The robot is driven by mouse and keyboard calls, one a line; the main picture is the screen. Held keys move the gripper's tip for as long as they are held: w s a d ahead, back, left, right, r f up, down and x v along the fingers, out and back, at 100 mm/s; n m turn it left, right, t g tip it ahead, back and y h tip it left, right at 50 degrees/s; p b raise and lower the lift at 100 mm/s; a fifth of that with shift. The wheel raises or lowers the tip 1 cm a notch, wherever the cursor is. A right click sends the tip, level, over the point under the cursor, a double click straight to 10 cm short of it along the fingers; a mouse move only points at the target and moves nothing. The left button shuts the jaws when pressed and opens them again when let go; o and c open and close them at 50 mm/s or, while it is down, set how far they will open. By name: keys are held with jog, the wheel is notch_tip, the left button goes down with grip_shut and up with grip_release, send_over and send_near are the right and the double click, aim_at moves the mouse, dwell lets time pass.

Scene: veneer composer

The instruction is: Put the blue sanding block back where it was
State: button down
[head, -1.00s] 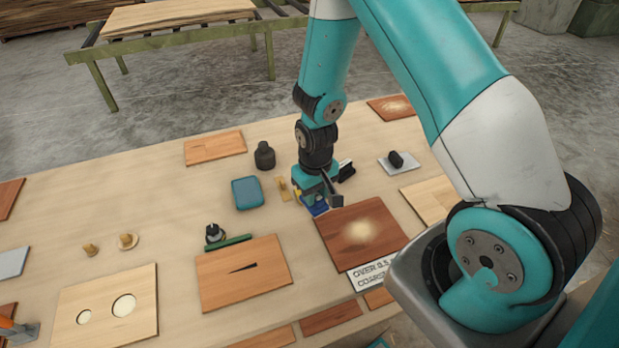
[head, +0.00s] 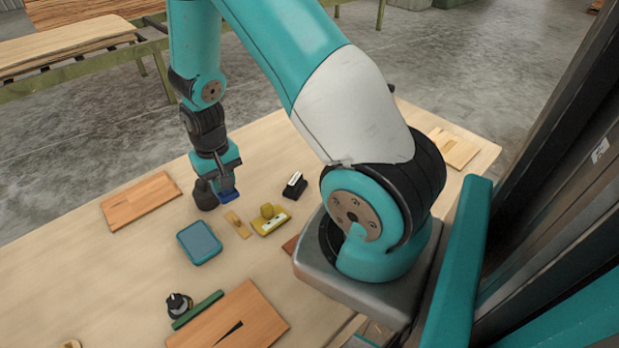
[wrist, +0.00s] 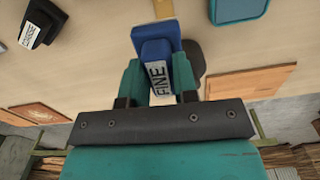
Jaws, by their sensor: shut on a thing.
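My gripper (head: 223,180) is shut on the blue sanding block (head: 229,196). In the wrist view my gripper (wrist: 160,82) has one finger on each side of the block (wrist: 155,35), whose label reads FINE. The head view shows the block low at the tabletop, just right of a dark rounded object; I cannot tell whether it touches the table. A black block with a white label (head: 294,186) stands to its right, and it also shows in the wrist view (wrist: 42,22). A yellow block (head: 270,219) lies nearer to the camera.
The dark rounded object (head: 205,196) is close beside my gripper. A teal square container (head: 200,243), a small tan strip (head: 237,224) and a reddish wood panel (head: 141,201) lie around. Bare tabletop (head: 262,160) shows behind and right of the block.

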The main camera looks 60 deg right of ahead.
jog(key=s+d+r+m+b, duration=0.2)
jog(key=s+d+r+m, duration=0.2)
jog(key=d+m, duration=0.25)
jog(key=s+d+r+m+b, duration=0.2)
jog(key=s+d+r+m, duration=0.25)
jog(key=d, duration=0.35)
jog(key=s+d+r+m+b, duration=0.2)
jog(key=s+d+r+m, duration=0.15)
jog(key=d+m, duration=0.35)
jog(key=shift+n, duration=0.4)
jog(key=f, duration=1)
jog(key=d+f, duration=0.1)
jog(key=f, duration=0.4)
jog(key=shift+s+f, duration=0.1)
jog(key=shift+s, duration=0.1)
jog(key=shift+f, duration=2.2)
jog(key=shift+f, duration=0.2)
jog(key=c, duration=0.9)
grip_release()
jog(key=shift+r, duration=0.1)
